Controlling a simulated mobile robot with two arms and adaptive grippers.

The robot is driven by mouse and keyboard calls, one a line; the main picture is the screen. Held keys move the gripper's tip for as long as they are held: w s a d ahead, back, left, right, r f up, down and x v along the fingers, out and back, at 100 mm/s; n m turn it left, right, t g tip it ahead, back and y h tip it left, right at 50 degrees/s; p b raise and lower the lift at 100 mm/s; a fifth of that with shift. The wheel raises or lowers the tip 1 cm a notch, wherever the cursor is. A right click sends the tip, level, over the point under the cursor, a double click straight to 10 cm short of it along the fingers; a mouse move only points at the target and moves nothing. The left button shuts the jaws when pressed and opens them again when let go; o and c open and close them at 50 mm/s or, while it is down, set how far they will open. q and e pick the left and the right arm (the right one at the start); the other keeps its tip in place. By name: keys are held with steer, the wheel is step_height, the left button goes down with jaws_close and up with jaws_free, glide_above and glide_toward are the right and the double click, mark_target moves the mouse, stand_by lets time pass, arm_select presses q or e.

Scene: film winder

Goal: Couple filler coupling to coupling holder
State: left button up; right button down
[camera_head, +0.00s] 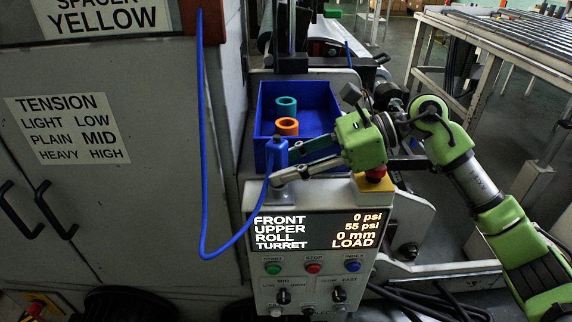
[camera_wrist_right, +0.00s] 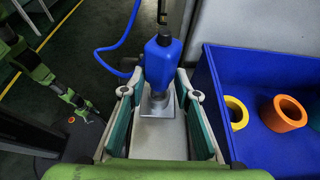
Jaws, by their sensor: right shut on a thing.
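The filler coupling, a blue block with a blue hose, shows in the head view (camera_head: 277,153) by the near left corner of the blue bin. In the wrist view (camera_wrist_right: 163,62) it stands nearly upright between the fingertips. My right gripper (camera_head: 282,163) reaches in from the right and is shut on it. A silver square piece (camera_wrist_right: 158,104), perhaps the coupling holder, shows just below the coupling in the wrist view. I cannot tell whether the two touch. A green and black arm, likely my left, shows at the wrist view's left; its gripper is too small to read.
The blue bin (camera_head: 323,97) holds a teal ring (camera_head: 286,106) and an orange ring (camera_head: 287,127); a yellow ring (camera_wrist_right: 237,113) shows in the wrist view. A control panel (camera_head: 312,230) stands below. The hose (camera_head: 203,150) hangs along the grey cabinet (camera_head: 110,190).

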arm_select(q)
steer(key=shift+d+f+b, duration=0.1)
steer(key=shift+f+b, duration=0.2)
steer(key=shift+f, duration=0.05)
arm_select(e)
steer(key=shift+f, duration=0.4)
steer(key=shift+r, duration=0.1)
arm_select(q)
steer(key=shift+w+a+r, duration=0.1)
steer(key=shift+a, duration=0.35)
arm_select(e)
steer(key=shift+r, duration=0.4)
arm_select(q)
steer(key=shift+f, duration=0.3)
arm_select(e)
steer(key=shift+w+d, duration=0.1)
arm_select(q)
steer(key=shift+f+b, duration=0.4)
steer(key=shift+b, duration=0.15)
stand_by(0.5)
